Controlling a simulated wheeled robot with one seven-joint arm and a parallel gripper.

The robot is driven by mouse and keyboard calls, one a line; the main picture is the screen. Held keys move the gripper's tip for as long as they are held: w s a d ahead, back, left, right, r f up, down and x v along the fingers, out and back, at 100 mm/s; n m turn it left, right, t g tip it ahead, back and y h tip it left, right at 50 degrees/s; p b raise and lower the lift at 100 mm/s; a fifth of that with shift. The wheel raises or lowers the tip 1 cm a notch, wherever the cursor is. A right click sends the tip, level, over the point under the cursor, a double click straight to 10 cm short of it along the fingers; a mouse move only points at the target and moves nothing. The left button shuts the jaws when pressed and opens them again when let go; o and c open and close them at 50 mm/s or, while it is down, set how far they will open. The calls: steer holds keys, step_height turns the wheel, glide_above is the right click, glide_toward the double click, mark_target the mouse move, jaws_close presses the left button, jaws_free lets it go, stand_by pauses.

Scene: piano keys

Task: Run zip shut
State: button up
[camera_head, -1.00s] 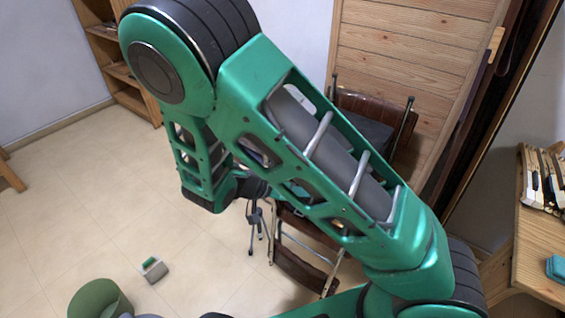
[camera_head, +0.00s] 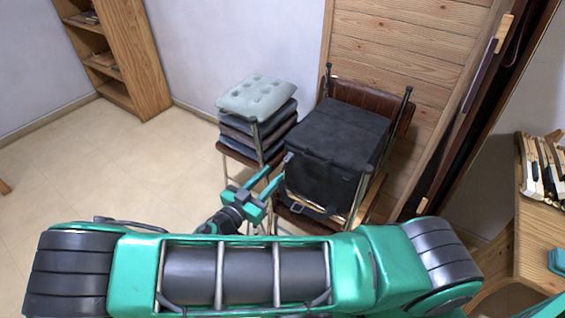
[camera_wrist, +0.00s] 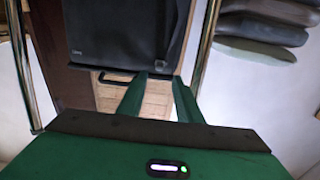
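A black bag (camera_head: 335,135) with a box shape sits on a brown chair against the wooden wall. A seam runs along its upper edge, and a small pale tab (camera_head: 289,158) shows at its near left corner, perhaps the zip pull. In the wrist view the bag (camera_wrist: 122,30) fills the top middle, with a small shiny piece (camera_wrist: 162,64) near its edge. My gripper (camera_head: 268,188) is in front of the bag's left side. Its fingers (camera_wrist: 159,78) are apart with nothing between them, pointing toward the bag's edge. Contact cannot be told.
A stack of cushions (camera_head: 258,98) on a chair stands left of the bag; it also shows in the wrist view (camera_wrist: 262,35). Metal chair tubes (camera_wrist: 207,40) flank the bag. A desk (camera_head: 540,235) with piano keys (camera_head: 540,170) is at right. The left floor is clear.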

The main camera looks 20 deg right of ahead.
mark_target(288, 158)
steer(key=x, duration=0.7)
steer(key=shift+d, duration=0.2)
steer(key=shift+w, duration=0.15)
jaws_close()
